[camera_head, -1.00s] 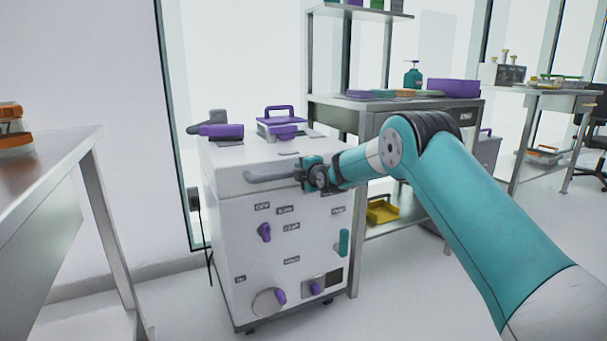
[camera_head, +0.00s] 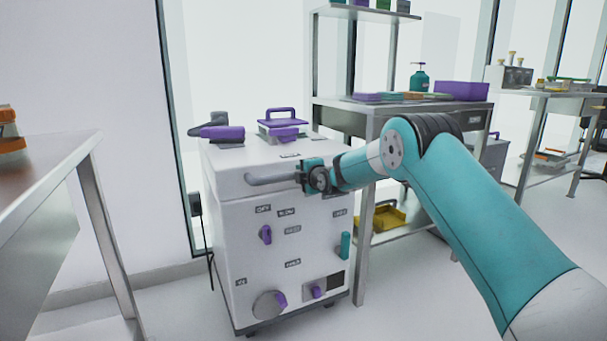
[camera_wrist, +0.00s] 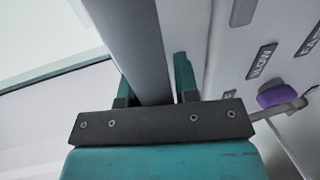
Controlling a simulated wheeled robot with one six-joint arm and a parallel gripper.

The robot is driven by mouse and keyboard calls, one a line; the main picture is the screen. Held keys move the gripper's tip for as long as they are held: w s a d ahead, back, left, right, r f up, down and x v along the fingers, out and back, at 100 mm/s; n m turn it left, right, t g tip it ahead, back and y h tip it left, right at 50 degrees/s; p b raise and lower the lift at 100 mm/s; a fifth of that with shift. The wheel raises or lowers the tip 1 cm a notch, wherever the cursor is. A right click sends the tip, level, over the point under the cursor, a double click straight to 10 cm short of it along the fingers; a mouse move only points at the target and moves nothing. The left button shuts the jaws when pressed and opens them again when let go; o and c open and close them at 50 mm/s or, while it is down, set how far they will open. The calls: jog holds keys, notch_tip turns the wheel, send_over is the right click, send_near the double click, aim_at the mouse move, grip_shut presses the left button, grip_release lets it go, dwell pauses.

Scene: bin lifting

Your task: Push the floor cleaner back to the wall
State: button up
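The floor cleaner (camera_head: 275,200) is a white box-shaped cart on small wheels, with purple and teal knobs and labels on its front. It stands upright on the floor in front of the wall and window. A grey bar handle (camera_head: 268,179) runs along its upper front. My gripper (camera_head: 305,177) is at the right part of this handle. In the wrist view the handle (camera_wrist: 140,45) passes between my gripper's two teal fingers (camera_wrist: 153,85), which look closed around it. The gap behind the cleaner is hidden by its body.
A metal table (camera_head: 50,165) stands at the left with an orange item on it. A shelf bench (camera_head: 370,115) stands close at the cleaner's right, with a yellow tray (camera_head: 385,215) low down. A black cable (camera_head: 210,270) hangs at the cleaner's left. Free floor lies in front.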

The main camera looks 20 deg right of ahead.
jog(key=shift+r, duration=0.25)
jog(key=p+v, duration=0.2)
jog(key=v, duration=1.5)
jog(key=shift+s+f, duration=0.2)
jog(key=shift+s, duration=0.05)
jog(key=shift+a, duration=0.1)
